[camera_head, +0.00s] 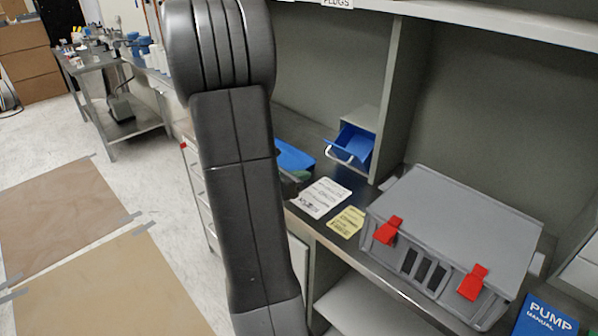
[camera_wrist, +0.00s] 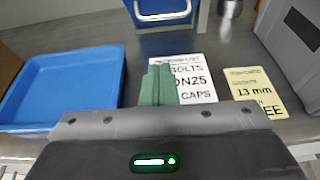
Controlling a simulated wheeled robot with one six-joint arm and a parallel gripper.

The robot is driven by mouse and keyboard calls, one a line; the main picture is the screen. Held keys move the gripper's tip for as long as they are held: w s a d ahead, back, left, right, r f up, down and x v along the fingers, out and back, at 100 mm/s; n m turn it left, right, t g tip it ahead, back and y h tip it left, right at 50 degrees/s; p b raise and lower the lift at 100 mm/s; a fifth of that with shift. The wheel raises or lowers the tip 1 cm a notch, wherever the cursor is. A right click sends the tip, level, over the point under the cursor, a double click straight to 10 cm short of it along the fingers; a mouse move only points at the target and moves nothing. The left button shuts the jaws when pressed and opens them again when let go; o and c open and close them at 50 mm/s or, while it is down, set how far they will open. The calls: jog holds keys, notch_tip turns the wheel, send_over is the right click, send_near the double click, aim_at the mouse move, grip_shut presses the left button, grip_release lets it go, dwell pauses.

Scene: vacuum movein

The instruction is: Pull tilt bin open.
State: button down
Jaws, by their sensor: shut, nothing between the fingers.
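The blue tilt bin (camera_head: 353,146) sits in a grey housing (camera_head: 362,117) on the bench, against a grey upright panel. It leans forward out of the housing, and its blue inside shows. A pale bar handle (camera_head: 340,157) runs along its front. In the wrist view the bin's front (camera_wrist: 150,5) and handle (camera_wrist: 163,17) are at the top edge, cut off by the frame. My gripper (camera_wrist: 158,75) has green fingers that are shut and empty. They are over the white label card, apart from the handle.
A blue tray (camera_wrist: 65,88) lies left of my gripper. A white card (camera_head: 320,197) and a yellow card (camera_head: 347,222) lie flat on the bench. A grey case (camera_head: 455,235) with red latches (camera_head: 387,230) stands to the right, with a blue pump manual (camera_head: 545,318) beside it.

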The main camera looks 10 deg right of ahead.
aim_at(333, 157)
jog(key=x, duration=0.6)
jog(key=shift+p, duration=0.4)
jog(key=shift+w+d+r+p, duration=0.6)
jog(key=shift+d+r, duration=0.05)
jog(key=shift+d, duration=0.25)
jog(key=shift+w+d+r, duration=0.2)
jog(key=shift+w+d, duration=0.25)
jog(key=shift+d, duration=0.1)
jog(key=shift+r+p, duration=0.1)
jog(key=shift+p, duration=0.2)
jog(key=shift+w+d+r+y+p, duration=0.25)
jog(key=shift+d+r+y+p, duration=0.1)
jog(key=shift+r+p, duration=0.2)
jog(key=shift+w+d+g, duration=0.1)
jog(key=shift+d+g, duration=0.05)
jog(key=shift+g, duration=0.15)
